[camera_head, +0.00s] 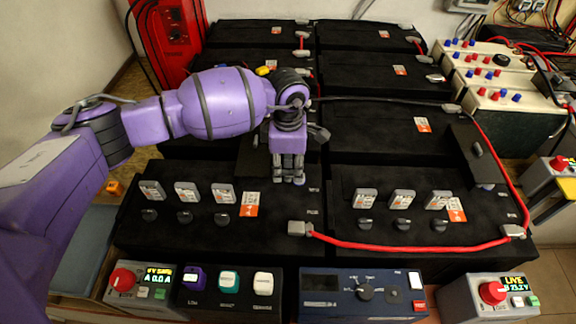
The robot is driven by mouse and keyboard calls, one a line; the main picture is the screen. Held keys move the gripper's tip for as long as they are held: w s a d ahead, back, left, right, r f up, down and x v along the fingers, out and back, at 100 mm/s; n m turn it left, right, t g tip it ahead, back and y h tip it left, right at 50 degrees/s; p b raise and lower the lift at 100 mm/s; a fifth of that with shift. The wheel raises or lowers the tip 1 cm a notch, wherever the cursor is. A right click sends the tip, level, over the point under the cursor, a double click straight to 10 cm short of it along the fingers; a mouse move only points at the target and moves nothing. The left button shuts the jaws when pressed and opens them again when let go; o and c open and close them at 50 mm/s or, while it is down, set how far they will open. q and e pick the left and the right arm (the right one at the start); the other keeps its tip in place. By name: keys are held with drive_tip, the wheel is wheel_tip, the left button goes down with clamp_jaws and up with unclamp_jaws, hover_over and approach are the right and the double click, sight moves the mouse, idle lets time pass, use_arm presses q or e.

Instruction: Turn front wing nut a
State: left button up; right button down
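Two front black batteries each carry a row of small black winged knobs. The left battery (262,205) has knobs at its left (149,215), middle (184,217) and right (221,218). The right battery (345,190) has three more, the leftmost here (365,224). I cannot tell which knob is wing nut a. My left gripper (288,181) points down over the left battery's back right part, to the right of its knobs. Its fingers look close together, but any gap is unclear. No object shows in it. My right gripper is out of view.
A red cable (410,247) runs along the right battery's front edge. Grey tags (186,192) stand behind the knobs. A blue meter (345,295) and control boxes (140,283) line the front. An upright black plate (464,150) stands at right.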

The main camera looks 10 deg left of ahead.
sight(288, 171)
use_arm(q)
wheel_tip(288, 171, up, 12)
idle(0.4)
idle(0.4)
